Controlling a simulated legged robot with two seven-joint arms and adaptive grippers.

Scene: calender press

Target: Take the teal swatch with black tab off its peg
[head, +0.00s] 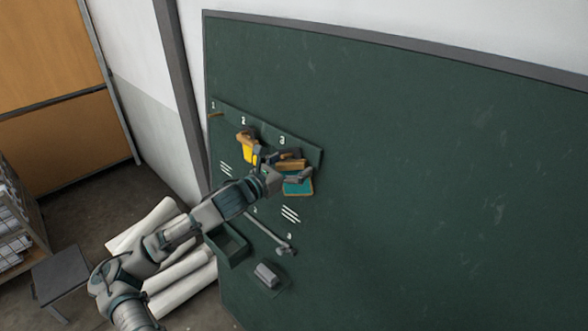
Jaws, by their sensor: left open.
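The teal swatch (300,188) hangs at the place marked 3 on the dark green board. Its upper part is brown, with a dark piece at the top that may be its black tab (291,155). My left gripper (284,168) is open in front of this swatch, its fingers spread and partly covering it. I cannot tell whether a finger touches the swatch. The peg itself is hidden. My right gripper is not in view.
A yellow swatch (249,152) hangs at place 2, close to my left gripper. The peg (216,115) at place 1 is bare. Lower down are a green tray (229,258), a slim bar and a grey block (266,273). White rolls (183,283) lie on the floor.

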